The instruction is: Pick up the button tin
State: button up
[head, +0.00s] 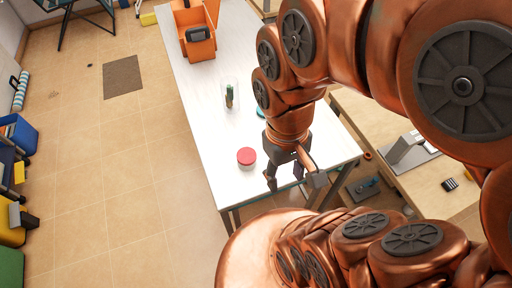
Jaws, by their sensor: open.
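A small round tin with a red lid and pale side (246,157), which looks like the button tin, stands upright on the white table (205,110) near its front end. My gripper (293,186) points down just to the right of the tin, near the table's front edge. Its fingers are spread apart with nothing between them. The gripper and the tin look apart in the picture; the height of the fingertips above the table is hard to tell. No label on the tin can be read.
A clear container with dark items (230,93) stands farther back on the table, and an orange bin (197,44) behind it. A small teal thing (261,112) is partly hidden by my arm. A wooden table (440,172) stands at right. The tiled floor at left is mostly free.

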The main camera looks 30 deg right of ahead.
aim_at(245, 156)
jog(key=k, duration=1.05)
jog(key=u, duration=0.85)
jog(key=i, duration=0.35)
jog(key=z, duration=0.2)
